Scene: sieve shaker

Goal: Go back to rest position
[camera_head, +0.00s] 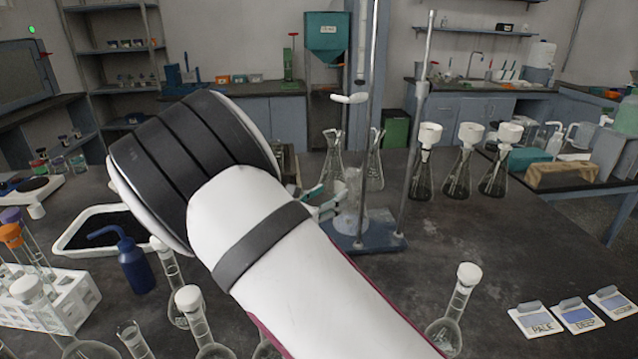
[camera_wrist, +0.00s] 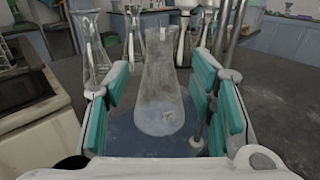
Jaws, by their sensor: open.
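My gripper (camera_wrist: 162,85) is open, with its teal-padded fingers on either side of a clear glass flask (camera_wrist: 158,100) in the wrist view. A gap shows between the flask and each finger pad. The flask stands upright on the blue stand base (camera_wrist: 150,140). In the head view my arm crosses the middle and hides most of my gripper (camera_head: 325,203); the fingertips show beside the flask (camera_head: 353,200).
Metal rods (camera_head: 408,130) rise from the stand base. Several flasks with white funnels (camera_head: 465,160) stand to the right. A black-filled white tray (camera_head: 85,230), a blue wash bottle (camera_head: 135,265) and a tube rack (camera_head: 50,300) are left. Labelled cards (camera_head: 580,317) lie front right.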

